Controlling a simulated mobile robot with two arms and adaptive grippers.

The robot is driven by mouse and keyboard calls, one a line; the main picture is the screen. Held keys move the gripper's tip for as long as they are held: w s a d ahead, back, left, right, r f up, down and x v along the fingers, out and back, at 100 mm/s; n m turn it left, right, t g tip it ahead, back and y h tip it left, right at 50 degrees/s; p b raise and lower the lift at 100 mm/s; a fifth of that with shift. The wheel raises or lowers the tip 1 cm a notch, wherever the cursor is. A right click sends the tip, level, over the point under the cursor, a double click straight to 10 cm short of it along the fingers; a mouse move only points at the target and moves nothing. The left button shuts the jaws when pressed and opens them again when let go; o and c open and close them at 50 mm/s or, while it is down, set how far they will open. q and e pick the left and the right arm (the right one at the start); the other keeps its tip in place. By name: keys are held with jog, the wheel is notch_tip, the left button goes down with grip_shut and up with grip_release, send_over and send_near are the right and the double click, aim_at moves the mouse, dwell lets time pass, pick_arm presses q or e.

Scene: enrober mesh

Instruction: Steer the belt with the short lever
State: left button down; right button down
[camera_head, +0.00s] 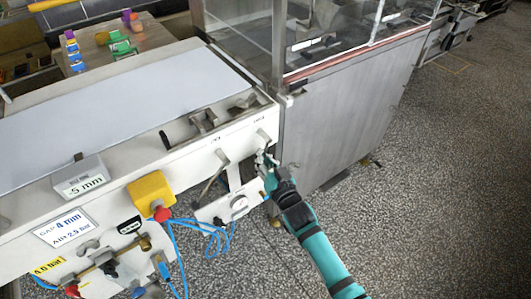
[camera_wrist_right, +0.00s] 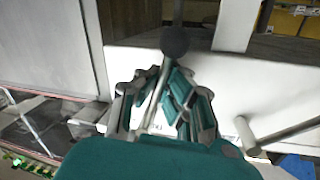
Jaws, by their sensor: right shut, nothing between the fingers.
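My right gripper (camera_head: 266,162) is at the right end of the white machine front, beside the corner of the steel cabinet. Its fingers are shut with nothing between them. In the right wrist view the gripper (camera_wrist_right: 160,80) points at a dark round knob (camera_wrist_right: 175,42) on a thin rod, just beyond the fingertips; I cannot tell if they touch. In the head view a short metal lever (camera_head: 263,136) shows just above the gripper, partly hidden by it. A longer grey lever (camera_head: 211,180) slants down to its left; a grey rod (camera_wrist_right: 285,133) also shows right in the wrist view. My left gripper is out of view.
The pale belt (camera_head: 120,105) runs along the machine top. The steel cabinet (camera_head: 340,120) stands to the right. Speckled floor (camera_head: 430,200) is clear.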

jog(key=c, duration=1.4)
grip_release()
jog(key=v, duration=1.2)
jog(key=s+d+f+g+h, duration=0.2)
jog(key=s+d+f, duration=0.15)
jog(key=f, duration=0.65)
jog(key=s+d+f+g+h, duration=0.1)
jog(key=s+d+f+g, duration=0.25)
jog(key=f, duration=0.75)
jog(key=s+d+f+g+h, duration=0.1)
jog(key=s+d+f+h, duration=0.3)
jog(key=f, duration=0.6)
jog(key=s+d+f+g, duration=0.2)
jog(key=s+f, duration=0.3)
jog(key=s, duration=0.5)
jog(key=s+d+f+g, duration=0.3)
jog(key=s+f, duration=0.3)
jog(key=s, duration=0.4)
jog(key=s+d+f+g, duration=0.3)
jog(key=s+d+f, duration=0.1)
jog(key=s, duration=0.6)
jog(key=shift+s+f, duration=0.3)
jog(key=shift+f, duration=0.5)
